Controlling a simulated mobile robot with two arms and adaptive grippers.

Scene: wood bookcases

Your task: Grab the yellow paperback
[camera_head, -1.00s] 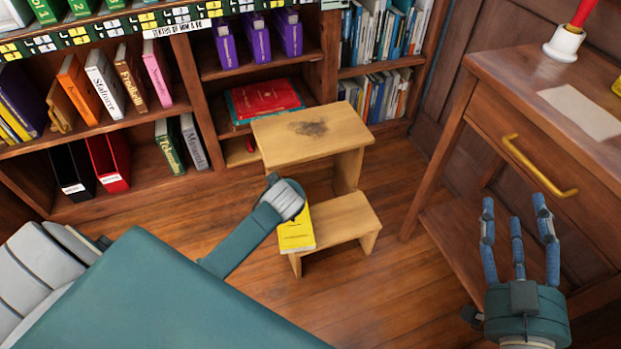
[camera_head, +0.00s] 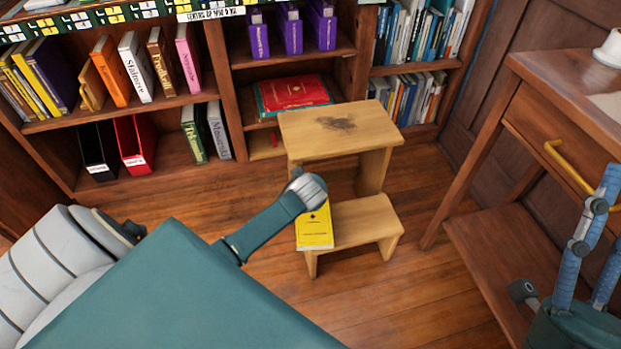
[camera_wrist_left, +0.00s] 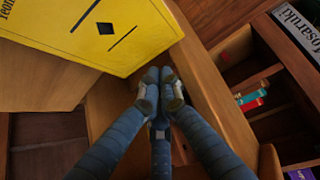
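The yellow paperback (camera_head: 315,232) lies flat on the lower step of a wooden step stool, at that step's left end. My left forearm and wrist hide its far part in the head view. In the left wrist view the paperback (camera_wrist_left: 110,32) fills the upper left, its edge close to the fingertips. My left gripper (camera_wrist_left: 160,88) has its fingertips together beside that edge, with nothing seen between them; I cannot tell if they touch the book. In the head view its fingers are hidden. My right gripper (camera_head: 607,205) is partly cut off at the right edge, fingers apart and empty.
The step stool (camera_head: 368,222) stands on the wood floor before bookcases. A red book (camera_head: 293,92) lies on a low shelf behind it. A wooden desk (camera_head: 530,112) with a brass handle stands at the right. Floor in front of the stool (camera_head: 390,300) is clear.

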